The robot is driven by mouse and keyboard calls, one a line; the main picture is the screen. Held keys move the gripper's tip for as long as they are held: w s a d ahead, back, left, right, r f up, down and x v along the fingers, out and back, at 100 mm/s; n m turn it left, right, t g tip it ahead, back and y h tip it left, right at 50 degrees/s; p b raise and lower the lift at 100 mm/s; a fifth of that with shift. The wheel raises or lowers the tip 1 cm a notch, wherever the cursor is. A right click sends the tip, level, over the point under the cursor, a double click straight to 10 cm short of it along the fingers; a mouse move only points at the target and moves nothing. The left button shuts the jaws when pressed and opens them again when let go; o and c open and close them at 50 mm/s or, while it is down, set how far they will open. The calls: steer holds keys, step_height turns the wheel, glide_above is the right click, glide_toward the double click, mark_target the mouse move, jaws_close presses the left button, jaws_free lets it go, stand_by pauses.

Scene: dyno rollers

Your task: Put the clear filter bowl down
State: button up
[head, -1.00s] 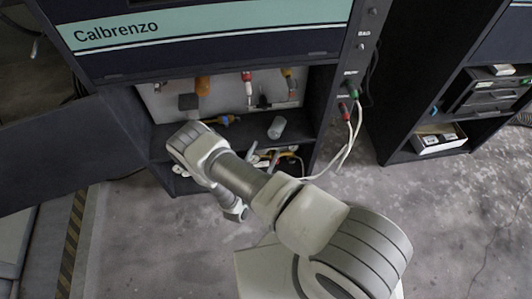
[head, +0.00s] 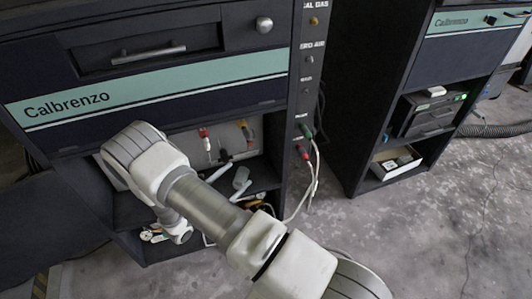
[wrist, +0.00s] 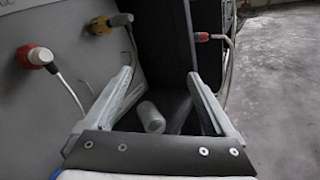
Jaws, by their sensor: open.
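The clear filter bowl, a small whitish translucent cylinder, lies on the cabinet's lower shelf in the head view (head: 241,177). In the wrist view the bowl (wrist: 150,117) shows between and beyond my fingers, tilted in the picture. My gripper (wrist: 160,75) is open, with one finger on each side of the view and nothing visibly held. I see no finger touching the bowl.
Red (wrist: 40,57) and yellow (wrist: 100,25) fittings with hoses stick out of the back panel. A red plug (wrist: 203,37) and cable are at the cabinet's right side post. Other small items lie on the shelf around the bowl. A second cabinet (head: 365,140) stands to the right.

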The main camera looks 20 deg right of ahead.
steer(key=s+d+r+m+g+y, duration=0.1)
steer(key=s+d+r+m+g, duration=0.2)
steer(key=r, duration=0.4)
steer(key=s+d+r+m+g+y, duration=0.2)
steer(key=r+m+g, duration=0.1)
steer(key=r+m, duration=0.25)
steer(key=s+d+r+m+g+y, duration=0.1)
steer(key=s+d+r+m+g, duration=0.15)
steer(key=r, duration=0.55)
steer(key=s+a+r+m+t+y, duration=0.2)
steer(key=s+a+r+m+y, duration=0.1)
steer(key=s+r, duration=0.4)
steer(key=s+a+r+m+t+y, duration=0.3)
steer(key=s+r+m+y, duration=0.3)
steer(key=s, duration=0.3)
steer(key=shift+r+y, duration=0.85)
steer(key=shift+y, duration=0.05)
